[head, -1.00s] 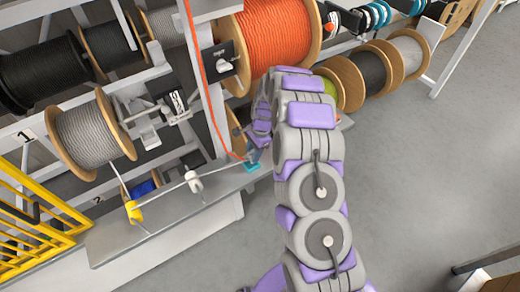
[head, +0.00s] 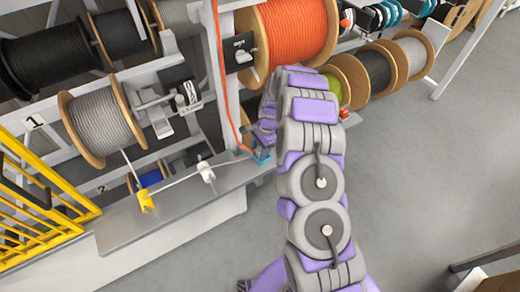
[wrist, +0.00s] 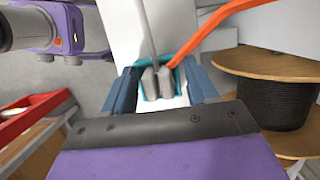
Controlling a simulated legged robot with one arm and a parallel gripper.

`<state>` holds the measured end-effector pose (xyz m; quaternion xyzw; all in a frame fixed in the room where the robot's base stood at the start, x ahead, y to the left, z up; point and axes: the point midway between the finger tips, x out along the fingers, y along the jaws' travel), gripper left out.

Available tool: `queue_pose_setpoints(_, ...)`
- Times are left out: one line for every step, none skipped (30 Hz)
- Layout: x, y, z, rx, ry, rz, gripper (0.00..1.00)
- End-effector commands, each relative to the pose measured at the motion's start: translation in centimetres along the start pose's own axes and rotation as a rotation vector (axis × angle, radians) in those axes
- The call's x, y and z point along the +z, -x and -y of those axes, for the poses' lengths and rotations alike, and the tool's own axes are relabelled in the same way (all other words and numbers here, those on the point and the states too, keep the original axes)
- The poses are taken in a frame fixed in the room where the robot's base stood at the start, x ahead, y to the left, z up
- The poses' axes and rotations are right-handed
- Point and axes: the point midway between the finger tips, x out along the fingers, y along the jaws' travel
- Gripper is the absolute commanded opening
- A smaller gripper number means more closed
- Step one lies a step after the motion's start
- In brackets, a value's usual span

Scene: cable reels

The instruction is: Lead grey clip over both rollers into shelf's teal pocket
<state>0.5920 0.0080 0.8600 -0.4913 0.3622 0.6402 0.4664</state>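The grey clip (wrist: 157,82) sits within the teal pocket (wrist: 141,86) at the shelf's end in the wrist view. My gripper (wrist: 160,98) has its two blue fingers spread on either side of the pocket, with gaps to the clip. In the head view, the teal pocket (head: 262,157) is small and partly covered by my gripper (head: 263,141). The grey cable runs from its reel (head: 101,121) down to the yellow roller (head: 146,200), then past the white roller (head: 206,172) to the pocket. Exact contact with the rollers is too small to tell.
An orange cable (wrist: 215,32) also reaches the pocket area from the orange reel (head: 290,38). A black-cable reel (wrist: 275,100) stands right of my gripper. The yellow rack (head: 40,195) stands left of the shelf (head: 185,207). Open floor (head: 420,170) lies to the right.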

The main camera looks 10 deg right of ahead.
Motion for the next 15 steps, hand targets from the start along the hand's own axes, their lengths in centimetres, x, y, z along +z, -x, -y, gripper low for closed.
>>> queue_pose_setpoints(-0.2, 0.1, -0.1, -0.001, -0.001, 0.002, 0.63)
queue_pose_setpoints(-0.3, 0.1, -0.1, -0.002, -0.001, 0.004, 0.66)
queue_pose_setpoints(-0.5, 0.1, -0.2, -0.002, -0.001, 0.005, 0.67)
queue_pose_setpoints(-0.6, 0.2, -0.2, -0.002, -0.001, 0.007, 0.67)
queue_pose_setpoints(-0.7, 0.2, -0.2, -0.003, -0.001, 0.007, 0.67)
queue_pose_setpoints(-0.7, 0.2, -0.2, -0.003, -0.001, 0.008, 0.67)
queue_pose_setpoints(-0.6, 0.2, -0.2, -0.002, -0.001, 0.008, 0.67)
queue_pose_setpoints(-0.6, 0.2, -0.2, -0.002, -0.001, 0.007, 0.67)
queue_pose_setpoints(-0.5, 0.2, -0.2, -0.002, -0.001, 0.006, 0.67)
queue_pose_setpoints(-0.3, 0.2, -0.1, -0.002, -0.001, 0.004, 0.67)
queue_pose_setpoints(-0.2, 0.3, -0.1, -0.001, -0.001, 0.003, 0.67)
queue_pose_setpoints(-0.1, 0.5, 0.0, -0.001, -0.002, 0.001, 0.67)
queue_pose_setpoints(0.0, 0.7, 0.0, -0.001, -0.002, 0.001, 0.67)
queue_pose_setpoints(0.1, 1.0, 0.1, -0.001, -0.002, -0.001, 0.67)
queue_pose_setpoints(0.2, 1.5, 0.1, -0.001, -0.002, -0.002, 0.67)
